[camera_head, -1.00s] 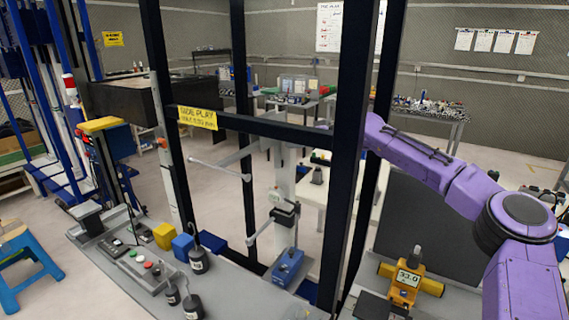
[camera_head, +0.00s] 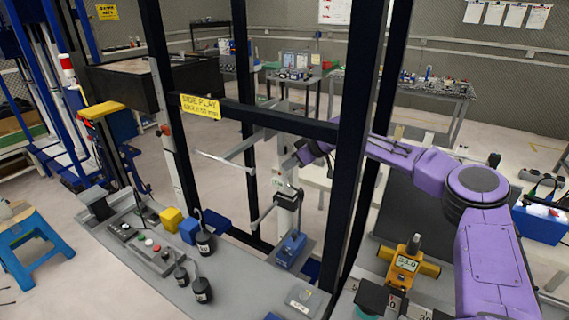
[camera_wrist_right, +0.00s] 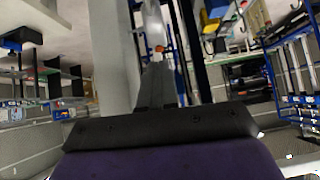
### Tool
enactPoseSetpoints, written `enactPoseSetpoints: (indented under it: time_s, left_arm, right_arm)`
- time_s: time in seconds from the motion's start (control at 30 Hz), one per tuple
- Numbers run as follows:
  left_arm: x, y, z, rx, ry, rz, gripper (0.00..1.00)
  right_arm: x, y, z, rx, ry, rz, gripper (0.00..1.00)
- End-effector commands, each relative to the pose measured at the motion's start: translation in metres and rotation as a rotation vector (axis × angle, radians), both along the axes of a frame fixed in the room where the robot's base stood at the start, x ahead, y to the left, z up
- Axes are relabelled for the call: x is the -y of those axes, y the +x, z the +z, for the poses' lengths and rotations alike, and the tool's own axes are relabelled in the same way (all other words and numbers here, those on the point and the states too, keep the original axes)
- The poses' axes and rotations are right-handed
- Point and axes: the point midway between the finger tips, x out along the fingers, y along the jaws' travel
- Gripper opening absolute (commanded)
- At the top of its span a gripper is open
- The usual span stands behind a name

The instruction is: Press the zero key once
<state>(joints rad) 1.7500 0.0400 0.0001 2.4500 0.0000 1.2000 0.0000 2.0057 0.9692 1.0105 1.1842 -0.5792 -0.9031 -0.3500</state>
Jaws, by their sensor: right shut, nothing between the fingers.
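A yellow digital gauge (camera_head: 404,264) with a small lit display stands at the front right of the bench in the head view. Its keys are too small to make out, so I cannot pick out the zero key. My right arm is purple and reaches from the right behind the dark posts. My right gripper (camera_head: 299,156) is beyond the frame, well away from the gauge. In the right wrist view its fingers (camera_wrist_right: 157,68) are together, with nothing between them. My left gripper is not in view.
Dark upright posts (camera_head: 358,150) and a crossbar with a yellow sign (camera_head: 200,107) stand in front of my right arm. The grey bench (camera_head: 236,284) holds a button panel (camera_head: 148,246), black weights (camera_head: 204,241), a yellow block (camera_head: 172,219) and a blue device (camera_head: 291,249).

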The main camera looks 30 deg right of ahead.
Motion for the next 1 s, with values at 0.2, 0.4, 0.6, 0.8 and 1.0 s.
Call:
enactPoseSetpoints:
  time_s: [0.2,0.4,0.6,0.8,1.0]
  left_arm:
    - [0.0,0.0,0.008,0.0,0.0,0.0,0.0]
    - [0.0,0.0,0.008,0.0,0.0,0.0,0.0]
    - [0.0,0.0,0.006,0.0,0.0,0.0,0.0]
    - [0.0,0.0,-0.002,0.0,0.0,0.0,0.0]
    - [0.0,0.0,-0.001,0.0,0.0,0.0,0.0]
  right_arm:
    - [-0.009,0.015,-0.015,0.0,0.0,0.0,0.0]
    - [-0.01,0.016,-0.018,0.001,0.001,0.0,0.0]
    - [-0.011,0.016,-0.021,0.0,0.0,0.001,0.0]
    - [-0.012,0.016,-0.037,-0.002,-0.002,0.002,0.0]
    - [-0.012,0.015,-0.039,-0.008,-0.003,0.005,0.0]
